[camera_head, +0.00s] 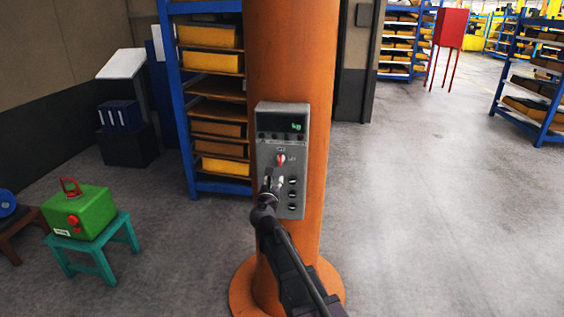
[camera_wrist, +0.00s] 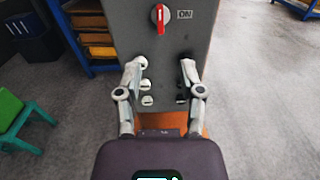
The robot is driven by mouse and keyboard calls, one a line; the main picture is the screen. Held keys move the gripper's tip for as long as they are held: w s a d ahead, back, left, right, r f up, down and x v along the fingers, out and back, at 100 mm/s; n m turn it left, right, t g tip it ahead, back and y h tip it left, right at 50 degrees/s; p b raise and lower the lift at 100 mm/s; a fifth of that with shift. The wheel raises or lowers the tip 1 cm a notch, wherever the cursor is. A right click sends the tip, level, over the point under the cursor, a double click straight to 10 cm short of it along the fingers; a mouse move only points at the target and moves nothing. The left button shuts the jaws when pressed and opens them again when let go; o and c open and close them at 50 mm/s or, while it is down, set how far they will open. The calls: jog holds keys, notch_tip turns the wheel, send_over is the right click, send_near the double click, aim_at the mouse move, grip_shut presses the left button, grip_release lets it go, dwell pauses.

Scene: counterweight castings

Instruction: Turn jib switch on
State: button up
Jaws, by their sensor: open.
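The jib switch is a red-handled rotary knob (camera_head: 281,159) on a grey control panel (camera_head: 266,126) fixed to an orange column. In the wrist view the red knob (camera_wrist: 160,18) stands near the top of the panel, its handle roughly vertical, with an "ON" label to its right. My gripper (camera_head: 273,181) is just below the knob in the head view. In the wrist view my gripper (camera_wrist: 160,66) is open, its fingers apart and empty, below the knob in the picture. Part of the panel's lower area is hidden behind the gripper and arm.
The panel has a small display (camera_head: 297,126) and several round buttons below the knob. The orange column (camera_head: 290,60) stands on the floor. A blue shelf (camera_head: 178,100) is behind it, and a green box (camera_head: 78,212) sits on a teal stool (camera_head: 107,262) at left.

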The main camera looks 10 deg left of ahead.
aim_at(280, 161)
jog(key=w, duration=1.3)
jog(key=shift+w+d, duration=0.25)
jog(key=shift+w, duration=0.15)
